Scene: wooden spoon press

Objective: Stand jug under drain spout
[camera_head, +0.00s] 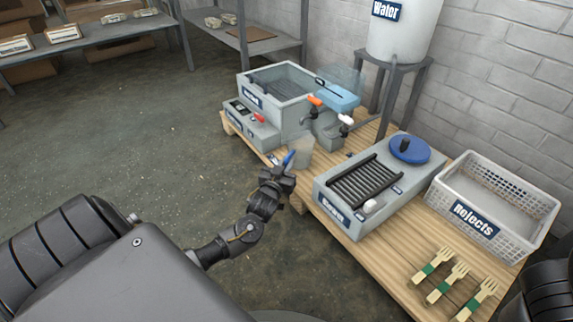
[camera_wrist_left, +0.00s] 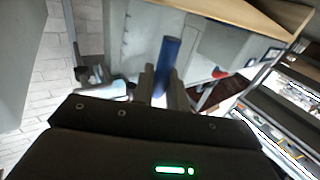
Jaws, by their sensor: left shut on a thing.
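A grey, translucent jug (camera_head: 302,151) with a blue handle (camera_head: 288,158) is at the front edge of the wooden table. My left gripper (camera_head: 284,172) is shut on the blue handle, which also shows upright between the fingers in the left wrist view (camera_wrist_left: 168,60). Whether the jug touches the table is hard to tell. The jug is in front of and below these taps, not clearly under either. My right gripper is out of view.
A grey unit with black bars (camera_head: 362,185) and a blue disc (camera_head: 409,149) stands right of the jug. A white Rejects crate (camera_head: 452,205) and several wooden forks (camera_head: 445,275) are farther right. A Water tank (camera_head: 404,35) stands behind on a stand.

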